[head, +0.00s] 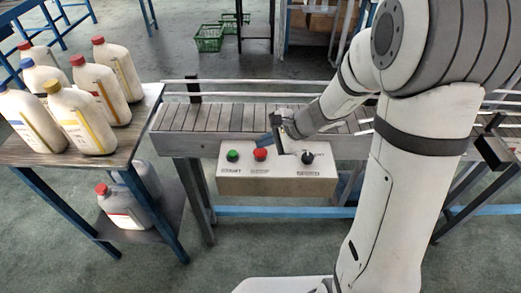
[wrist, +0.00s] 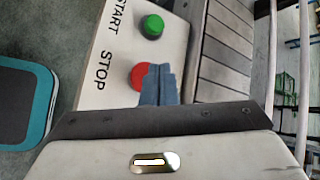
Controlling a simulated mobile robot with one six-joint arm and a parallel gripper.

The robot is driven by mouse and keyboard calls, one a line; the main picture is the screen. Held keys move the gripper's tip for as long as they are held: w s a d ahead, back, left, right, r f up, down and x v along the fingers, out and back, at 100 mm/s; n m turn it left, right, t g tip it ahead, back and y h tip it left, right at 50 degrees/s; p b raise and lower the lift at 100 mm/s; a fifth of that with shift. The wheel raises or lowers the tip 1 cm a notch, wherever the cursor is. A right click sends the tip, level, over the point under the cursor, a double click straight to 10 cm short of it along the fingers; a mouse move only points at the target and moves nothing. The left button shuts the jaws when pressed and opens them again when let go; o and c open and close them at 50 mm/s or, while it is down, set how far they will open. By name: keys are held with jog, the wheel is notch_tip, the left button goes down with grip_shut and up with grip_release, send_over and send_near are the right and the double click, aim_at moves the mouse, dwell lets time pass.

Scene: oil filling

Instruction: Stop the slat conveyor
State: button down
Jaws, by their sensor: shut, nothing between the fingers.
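The slat conveyor (head: 215,117) runs across the middle of the head view. A white control box (head: 275,187) is mounted on its near side. The box carries a green START button (head: 232,155), a red STOP button (head: 260,154) and a black knob (head: 308,157). My gripper (head: 262,138) is shut and empty, its blue fingers just over the red button. In the wrist view the closed fingers (wrist: 160,70) overlap the right part of the red button (wrist: 138,76); I cannot tell whether they touch it. The green button (wrist: 153,26) is clear of them.
A table (head: 140,108) at the left holds several white jugs (head: 82,118) with coloured caps. Rails (head: 250,83) run along the conveyor. Green baskets (head: 209,38) lie on the floor behind. Floor in front of the control box is open.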

aim_at(264, 153)
jog(key=shift+r+p, duration=1.7)
jog(key=shift+r, duration=0.85)
